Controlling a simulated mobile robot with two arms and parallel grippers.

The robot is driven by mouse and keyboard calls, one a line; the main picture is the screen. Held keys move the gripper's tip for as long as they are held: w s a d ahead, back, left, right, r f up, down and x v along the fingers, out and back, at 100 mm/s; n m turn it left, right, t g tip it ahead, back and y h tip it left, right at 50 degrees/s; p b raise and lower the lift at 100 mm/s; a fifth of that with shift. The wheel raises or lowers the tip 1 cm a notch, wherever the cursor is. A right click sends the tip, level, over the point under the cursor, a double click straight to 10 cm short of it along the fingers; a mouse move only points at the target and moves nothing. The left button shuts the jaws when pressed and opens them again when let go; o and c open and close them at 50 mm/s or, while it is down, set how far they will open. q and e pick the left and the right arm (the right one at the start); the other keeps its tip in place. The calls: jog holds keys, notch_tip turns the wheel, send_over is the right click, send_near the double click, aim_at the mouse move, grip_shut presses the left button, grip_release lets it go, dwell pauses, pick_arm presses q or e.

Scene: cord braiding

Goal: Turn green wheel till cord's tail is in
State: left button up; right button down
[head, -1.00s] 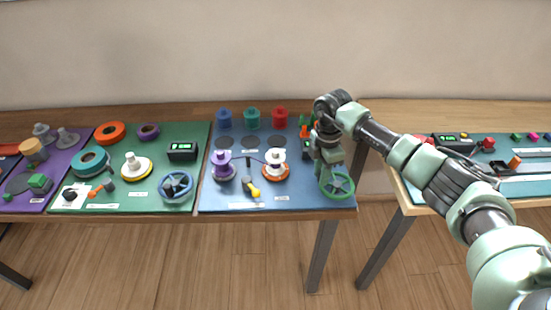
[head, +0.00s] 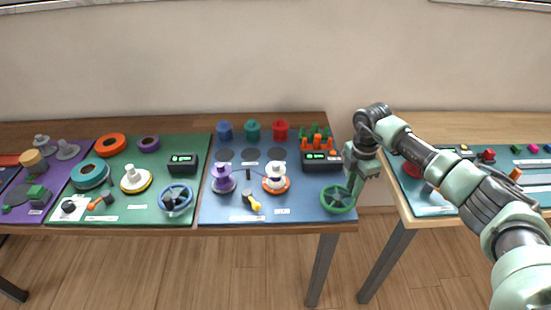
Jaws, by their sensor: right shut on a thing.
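The green wheel (head: 337,209) lies at the front right corner of the blue mat, near the table's front edge. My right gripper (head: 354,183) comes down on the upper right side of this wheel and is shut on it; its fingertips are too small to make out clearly. A purple spool (head: 223,180) and a white spool on an orange base (head: 276,180) stand to the left on the same mat. I cannot make out the cord or its tail clearly. My left gripper is not in view.
A black box with a green display (head: 322,161) stands behind the wheel, with orange and green pegs (head: 316,141) behind it. A yellow-handled tool (head: 253,202) lies in front of the spools. A blue wheel (head: 175,199) sits on the green mat. A gap separates the right table.

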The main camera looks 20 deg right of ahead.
jog(key=s+p, duration=0.1)
jog(key=s+a+p, duration=0.1)
jog(key=s, duration=0.1)
jog(key=shift+s+a+r+p, duration=0.1)
jog(key=shift+s+r+p, duration=0.1)
jog(key=shift+p, duration=0.15)
jog(key=a, duration=0.1)
jog(key=s+a+p, duration=0.1)
jog(key=a, duration=0.1)
jog(key=shift+s+a+f+p, duration=0.2)
jog(key=shift+a+f+p, duration=0.1)
jog(key=shift+a, duration=0.6)
